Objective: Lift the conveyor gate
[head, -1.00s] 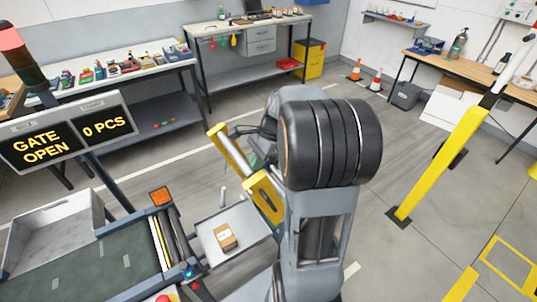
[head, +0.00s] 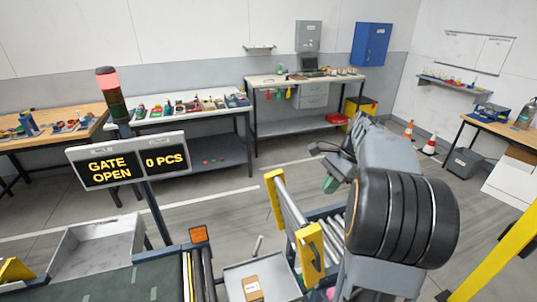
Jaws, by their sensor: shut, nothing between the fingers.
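The conveyor gate (head: 291,211) is a roller section with yellow end plates, just left of my arm. A dark handle shows on its near yellow plate (head: 310,252). The gate looks steeply tilted, and my arm hides part of its right side. The display sign (head: 127,169) reads "GATE OPEN" and "0 PCS". My gripper (head: 328,184) is shut and empty, partly behind my arm's wrist, beyond the gate's rollers. I cannot tell whether it touches the gate.
The conveyor belt (head: 140,285) ends at the lower left, with an orange reflector (head: 199,234) at its corner. A grey tray (head: 233,273) holds a small brown box (head: 252,289). A lit red lamp (head: 107,80) tops the post. Open floor lies between the gate and the back benches.

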